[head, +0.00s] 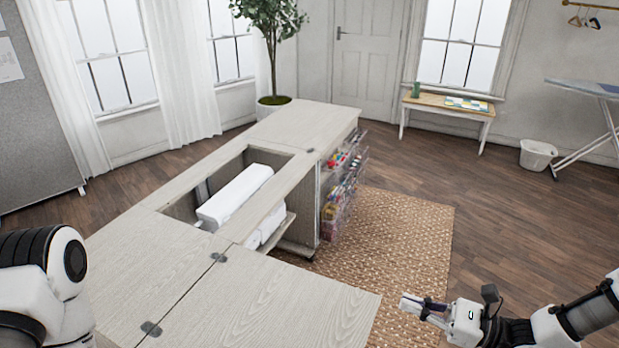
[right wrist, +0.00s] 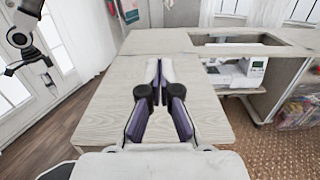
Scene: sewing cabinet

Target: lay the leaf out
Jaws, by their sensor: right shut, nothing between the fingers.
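The leaf (head: 285,306) is a pale wood-grain panel joined to the cabinet top (head: 165,258) by dark hinges (head: 218,257). It lies flat, looking level with the top, and extends toward the lower right. It also shows in the right wrist view (right wrist: 112,108). My right gripper (head: 404,303) is just beyond the leaf's right edge, apart from it in the head view. Its purple-and-black fingers are shut and empty, pointing toward the leaf in the right wrist view (right wrist: 159,64). My left arm is at the upper left there; its finger state is unclear.
A white sewing machine (head: 235,197) sits in the cabinet's open well. Clear side racks (head: 345,185) hold colourful supplies. A woven rug (head: 408,232) covers the floor to the right. A small table (head: 452,107), basket (head: 537,154) and ironing board (head: 590,88) stand farther back.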

